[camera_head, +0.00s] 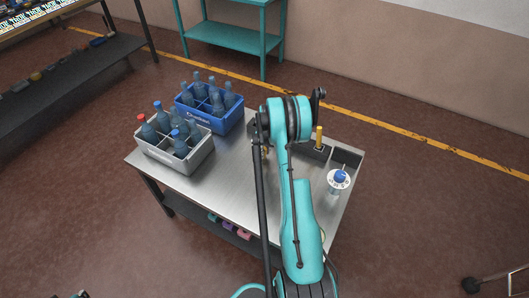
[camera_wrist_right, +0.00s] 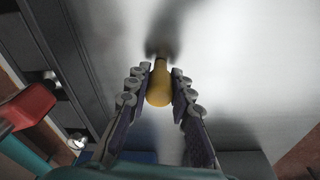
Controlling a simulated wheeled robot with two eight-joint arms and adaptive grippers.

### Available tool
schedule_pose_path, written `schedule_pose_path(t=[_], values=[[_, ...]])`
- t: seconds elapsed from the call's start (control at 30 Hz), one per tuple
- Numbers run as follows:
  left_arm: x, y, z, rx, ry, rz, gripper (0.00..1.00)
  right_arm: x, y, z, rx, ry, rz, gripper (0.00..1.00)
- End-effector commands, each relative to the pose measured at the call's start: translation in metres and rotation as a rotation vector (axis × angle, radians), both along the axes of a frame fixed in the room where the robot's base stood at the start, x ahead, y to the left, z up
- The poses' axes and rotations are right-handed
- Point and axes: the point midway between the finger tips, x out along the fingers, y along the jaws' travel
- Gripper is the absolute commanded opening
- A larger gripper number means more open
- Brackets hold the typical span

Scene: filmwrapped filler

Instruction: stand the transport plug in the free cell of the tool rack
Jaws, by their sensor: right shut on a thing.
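My right gripper (camera_wrist_right: 158,95) is shut on a yellow, bulb-ended piece (camera_wrist_right: 160,85), which looks like the transport plug. In the head view my turquoise arm hides most of this gripper, and only a sliver of yellow shows beside the arm. The dark tool rack (camera_head: 316,153) stands at the table's right back edge, to the right of the arm. A yellow-handled tool (camera_head: 319,137) stands upright in it. Its right cell (camera_head: 347,157) looks empty. A small dark tip at the bottom left edge may be my left gripper (camera_head: 78,295); its jaws cannot be made out.
A grey crate (camera_head: 180,164) and a blue crate (camera_head: 217,122) with bottles stand on the table's left. A white round piece with a blue top (camera_head: 340,179) stands right, in front of the rack. The metal table top (camera_head: 235,180) is bare between crates and arm.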

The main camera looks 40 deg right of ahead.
Motion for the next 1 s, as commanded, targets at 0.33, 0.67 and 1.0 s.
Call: schedule_pose_path(t=[0.33,0.67,1.0], values=[[0.000,0.000,-0.003,0.000,0.000,0.000,0.00,0.000,0.000,-0.003,0.000,0.000,0.000,0.43],[0.000,0.000,0.008,0.000,0.000,0.000,0.00,-0.002,0.000,0.019,0.000,0.000,0.000,0.43],[0.000,0.000,0.034,0.000,0.000,0.000,0.00,-0.010,0.002,0.093,0.000,0.000,-0.001,0.43]])
